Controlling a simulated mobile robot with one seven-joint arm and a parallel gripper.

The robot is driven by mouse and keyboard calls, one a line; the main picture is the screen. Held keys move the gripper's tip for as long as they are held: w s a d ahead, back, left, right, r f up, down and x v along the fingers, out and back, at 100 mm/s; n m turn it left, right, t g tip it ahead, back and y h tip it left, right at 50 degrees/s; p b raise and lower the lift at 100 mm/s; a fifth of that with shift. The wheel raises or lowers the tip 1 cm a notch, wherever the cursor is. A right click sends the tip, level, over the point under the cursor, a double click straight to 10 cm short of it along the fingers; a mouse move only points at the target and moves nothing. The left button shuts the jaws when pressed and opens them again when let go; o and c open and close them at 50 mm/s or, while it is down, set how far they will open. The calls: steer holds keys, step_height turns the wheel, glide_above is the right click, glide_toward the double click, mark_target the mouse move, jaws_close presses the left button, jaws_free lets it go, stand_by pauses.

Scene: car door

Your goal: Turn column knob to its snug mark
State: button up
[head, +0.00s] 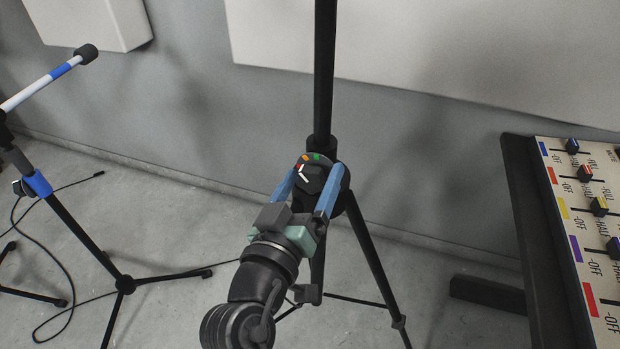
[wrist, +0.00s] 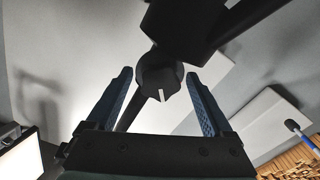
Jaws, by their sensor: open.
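The column knob (head: 314,180) is dark and round, on the collar of a black tripod stand (head: 324,75). Orange, green and red marks sit on a dial (head: 307,158) behind it. White lines show on the knob's upper left, close to the red mark; the exact pointer reading is hard to tell. My gripper (head: 315,172) is open, its blue fingers on either side of the knob. In the wrist view the knob (wrist: 160,82) sits between the fingertips, with a visible gap at each side. Its white pointer line (wrist: 161,95) faces down in that view.
A mixing panel (head: 585,215) with coloured sliders stands at the right. A microphone stand (head: 85,235) with a blue clamp and a cable on the floor are at the left. Pale panels (head: 430,50) hang on the grey wall behind. The tripod's legs spread below my gripper.

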steer(key=shift+s, duration=0.1)
steer(key=v, duration=1.2)
steer(key=shift+s+b, duration=0.4)
steer(key=shift+b, duration=0.05)
steer(key=shift+a, duration=0.15)
